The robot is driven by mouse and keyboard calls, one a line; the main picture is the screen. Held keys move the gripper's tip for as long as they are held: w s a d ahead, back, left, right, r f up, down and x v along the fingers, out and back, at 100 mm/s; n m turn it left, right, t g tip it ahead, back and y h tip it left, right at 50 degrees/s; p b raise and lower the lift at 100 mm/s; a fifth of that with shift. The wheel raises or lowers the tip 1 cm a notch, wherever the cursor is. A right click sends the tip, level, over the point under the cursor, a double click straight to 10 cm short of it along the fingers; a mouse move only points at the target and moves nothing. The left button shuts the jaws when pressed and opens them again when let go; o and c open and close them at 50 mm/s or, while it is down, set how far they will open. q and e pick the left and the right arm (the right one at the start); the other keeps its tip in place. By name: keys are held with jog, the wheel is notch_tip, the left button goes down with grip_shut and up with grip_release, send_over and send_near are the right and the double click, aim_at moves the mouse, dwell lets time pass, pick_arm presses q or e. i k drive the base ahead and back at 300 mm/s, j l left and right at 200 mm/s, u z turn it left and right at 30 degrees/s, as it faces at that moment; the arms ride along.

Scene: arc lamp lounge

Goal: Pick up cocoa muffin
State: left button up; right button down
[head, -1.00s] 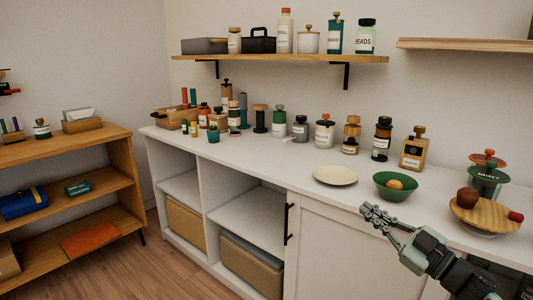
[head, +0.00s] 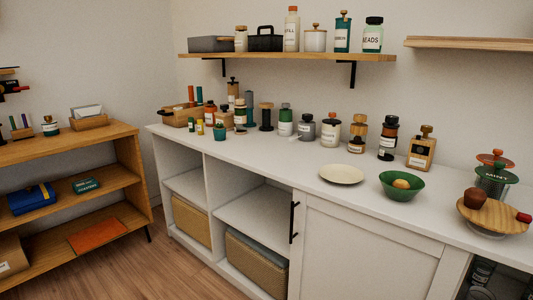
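A brown, rounded piece that looks like the cocoa muffin (head: 475,197) sits on the left part of a round wooden stand (head: 497,215) at the right end of the white counter. A small red item (head: 523,217) lies at the right edge of the same stand. Neither of my grippers is in view.
A green bowl (head: 402,187) with a round tan item (head: 402,184) and an empty cream plate (head: 342,175) stand left of the stand. A tiered green and red piece (head: 495,172) is close behind it. Several jars line the counter's back; a shelf (head: 290,57) hangs above.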

aim_at(475, 198)
jog(key=z, duration=1.35)
